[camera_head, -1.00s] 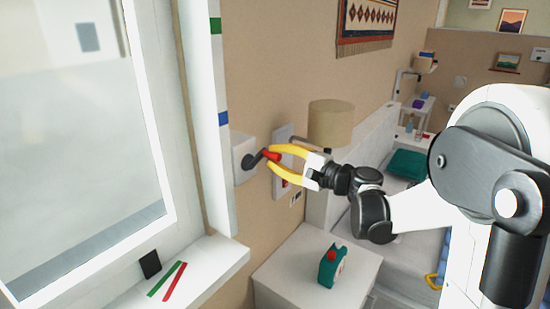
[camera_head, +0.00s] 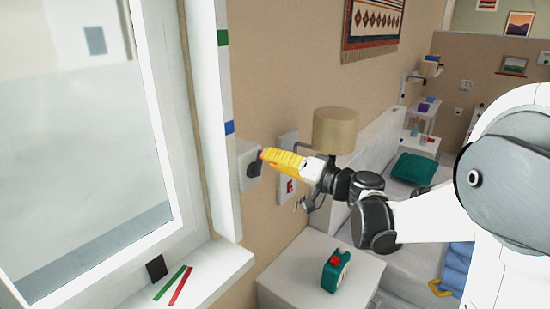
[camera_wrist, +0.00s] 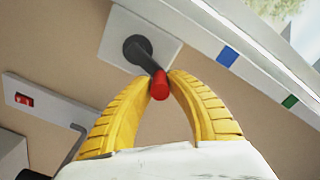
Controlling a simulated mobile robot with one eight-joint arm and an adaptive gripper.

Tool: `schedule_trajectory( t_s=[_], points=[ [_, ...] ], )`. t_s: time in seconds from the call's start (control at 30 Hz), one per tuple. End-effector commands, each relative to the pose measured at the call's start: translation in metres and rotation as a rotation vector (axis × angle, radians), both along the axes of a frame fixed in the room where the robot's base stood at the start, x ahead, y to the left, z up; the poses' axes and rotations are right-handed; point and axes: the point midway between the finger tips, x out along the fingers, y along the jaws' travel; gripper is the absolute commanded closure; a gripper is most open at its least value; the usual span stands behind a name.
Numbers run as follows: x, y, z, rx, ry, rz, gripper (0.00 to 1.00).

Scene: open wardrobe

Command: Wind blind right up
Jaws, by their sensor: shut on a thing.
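A white crank box (camera_head: 243,172) sits on the wall beside the window. Its dark crank arm (camera_wrist: 147,60) ends in a red knob (camera_wrist: 160,87). My gripper (camera_head: 264,155) is shut on the red knob, its yellow fingertips on either side in the wrist view (camera_wrist: 162,82). In the head view the fingers appear edge-on and mostly hide the knob. A white vertical strip (camera_head: 226,80) by the window carries a green mark (camera_head: 222,38) and a blue mark (camera_head: 229,127). I cannot make out the blind itself at the window (camera_head: 80,130).
A wall plate with a red switch (camera_head: 289,187) and a lamp (camera_head: 335,130) are close to my gripper. A nightstand (camera_head: 300,290) below holds a green and red object (camera_head: 335,272). Green and red sticks (camera_head: 180,286) lie on the sill. A bed (camera_head: 400,245) stands to the right.

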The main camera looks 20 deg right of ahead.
Motion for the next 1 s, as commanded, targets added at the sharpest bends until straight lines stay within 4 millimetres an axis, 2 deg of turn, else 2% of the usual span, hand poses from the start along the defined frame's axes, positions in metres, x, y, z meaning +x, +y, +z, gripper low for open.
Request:
schedule_trajectory(
  t_s=[0.4, 1.0],
  points=[
    [-0.009, 0.011, 0.000, -0.203, -0.144, 0.003, 1.00],
    [-0.010, 0.014, -0.001, -0.254, -0.179, 0.005, 1.00]
  ],
)
